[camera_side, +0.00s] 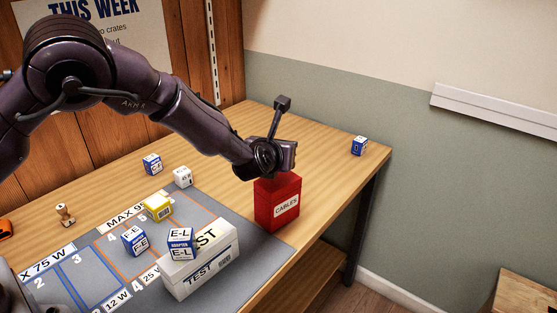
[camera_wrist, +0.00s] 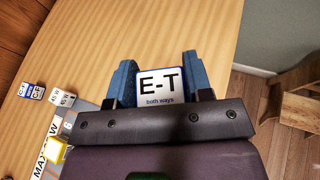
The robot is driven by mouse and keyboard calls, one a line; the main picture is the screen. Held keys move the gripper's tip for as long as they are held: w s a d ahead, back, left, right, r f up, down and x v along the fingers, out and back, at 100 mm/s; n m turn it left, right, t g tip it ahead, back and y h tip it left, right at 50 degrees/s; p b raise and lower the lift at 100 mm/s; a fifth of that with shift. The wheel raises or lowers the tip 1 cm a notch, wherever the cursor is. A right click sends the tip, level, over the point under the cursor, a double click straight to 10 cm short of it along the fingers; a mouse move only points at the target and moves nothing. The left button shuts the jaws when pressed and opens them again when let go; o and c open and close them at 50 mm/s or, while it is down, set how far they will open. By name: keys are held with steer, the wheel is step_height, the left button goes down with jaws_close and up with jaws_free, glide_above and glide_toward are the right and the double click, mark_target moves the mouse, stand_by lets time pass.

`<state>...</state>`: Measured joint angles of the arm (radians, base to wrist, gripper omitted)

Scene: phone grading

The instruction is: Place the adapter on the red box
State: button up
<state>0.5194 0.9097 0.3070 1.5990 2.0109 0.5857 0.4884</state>
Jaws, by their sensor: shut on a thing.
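An adapter (camera_wrist: 160,90), a white-faced block with a blue rim marked "E-T both ways", is between the two blue fingers of my gripper (camera_wrist: 160,80) in the wrist view. The fingers are shut on its sides. In the side view my gripper (camera_side: 272,172) is over the red box (camera_side: 278,208), very close to its top. The red box stands upright on the wooden table and has a white CABLES label. The adapter is hidden in the side view, so I cannot tell whether it touches the box. The box does not show in the wrist view.
A white TEST box (camera_side: 205,267) with an E-L block (camera_side: 180,243) on it stands left of the red box. An F-E block (camera_side: 135,241) and a yellow block (camera_side: 157,207) are on the grey mat. A blue block (camera_side: 359,146) sits near the far right corner.

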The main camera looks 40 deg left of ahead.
steer(key=shift+f, duration=1.55)
steer(key=shift+f, duration=0.15)
steer(key=o, duration=0.9)
